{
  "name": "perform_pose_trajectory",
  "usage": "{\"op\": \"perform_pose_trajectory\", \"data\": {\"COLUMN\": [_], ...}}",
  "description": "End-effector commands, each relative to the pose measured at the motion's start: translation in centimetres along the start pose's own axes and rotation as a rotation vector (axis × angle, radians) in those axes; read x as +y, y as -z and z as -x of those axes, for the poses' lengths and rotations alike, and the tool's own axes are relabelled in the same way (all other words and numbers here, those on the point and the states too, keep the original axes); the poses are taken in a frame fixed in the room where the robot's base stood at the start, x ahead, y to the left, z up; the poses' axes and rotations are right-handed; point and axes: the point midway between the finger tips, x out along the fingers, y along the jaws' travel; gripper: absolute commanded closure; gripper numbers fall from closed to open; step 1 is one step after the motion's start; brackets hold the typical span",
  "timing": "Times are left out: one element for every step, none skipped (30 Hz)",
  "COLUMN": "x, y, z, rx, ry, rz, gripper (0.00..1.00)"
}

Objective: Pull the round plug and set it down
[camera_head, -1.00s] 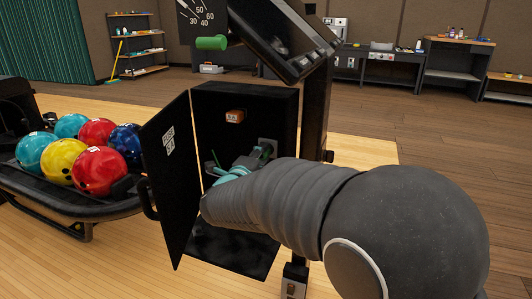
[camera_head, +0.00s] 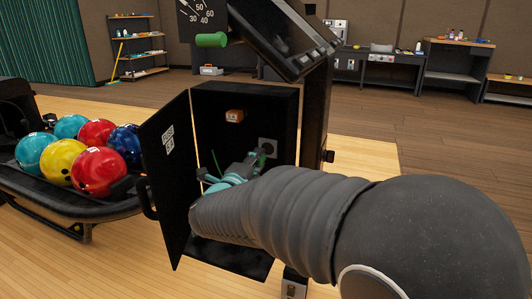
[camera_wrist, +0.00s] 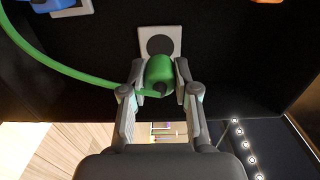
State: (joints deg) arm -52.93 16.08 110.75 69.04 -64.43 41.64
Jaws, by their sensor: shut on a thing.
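The round green plug (camera_wrist: 159,73) sits between my two fingertips in the wrist view, with its green cord (camera_wrist: 60,66) curving away to the left. My gripper (camera_wrist: 160,80) is shut on it. A pale socket plate (camera_wrist: 174,32) with a dark round face is just beyond the plug. The face shows largely uncovered, and the plug appears apart from it. In the head view the socket (camera_head: 269,143) is on the back wall of the open black cabinet (camera_head: 246,92). My gripper (camera_head: 246,166) is inside, and the plug (camera_head: 262,158) is partly hidden there.
The cabinet door (camera_head: 168,185) stands open at the left. A blue plug (camera_wrist: 55,3) shows at the wrist view's top left. A ball rack (camera_head: 85,208) with several balls stands left. The cabinet floor (camera_head: 232,258) looks partly clear.

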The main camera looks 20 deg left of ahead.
Motion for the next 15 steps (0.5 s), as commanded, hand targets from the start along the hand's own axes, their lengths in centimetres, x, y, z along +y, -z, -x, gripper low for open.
{"op": "perform_pose_trajectory", "data": {"x": [0.0, 0.0, 0.0, 0.0, 0.0, 0.0, -0.1, -0.1, -0.1, -0.1, -0.1, 0.0, 0.0, 0.0, 0.0], "y": [0.0, 0.0, 0.0, 0.0, 0.0, 0.0, 0.0, 0.0, 0.0, 0.0, 0.0, 0.0, 0.0, 0.0, 0.0], "z": [0.2, 0.3, 0.4, 0.5, 0.6, 0.8, 0.9, 1.0, 1.1, 1.2, 1.3, 1.4, 1.5, 1.6, 1.6], "rx": [0.000, 0.000, 0.000, 0.000, 0.000, 0.000, 0.000, 0.000, 0.000, 0.000, 0.000, -0.001, -0.001, -0.001, -0.001], "ry": [0.000, 0.001, 0.001, 0.001, 0.001, 0.001, 0.001, 0.001, 0.002, 0.002, 0.001, 0.001, 0.001, 0.001, 0.001], "rz": [0.000, 0.000, 0.000, 0.000, 0.000, -0.001, 0.000, 0.000, 0.000, 0.000, 0.000, 0.000, 0.000, 0.000, 0.000], "gripper": [1.00, 1.00, 1.00, 1.00, 1.00, 1.00, 1.00, 1.00, 1.00, 1.00, 1.00, 1.00, 1.00, 1.00, 1.00]}}
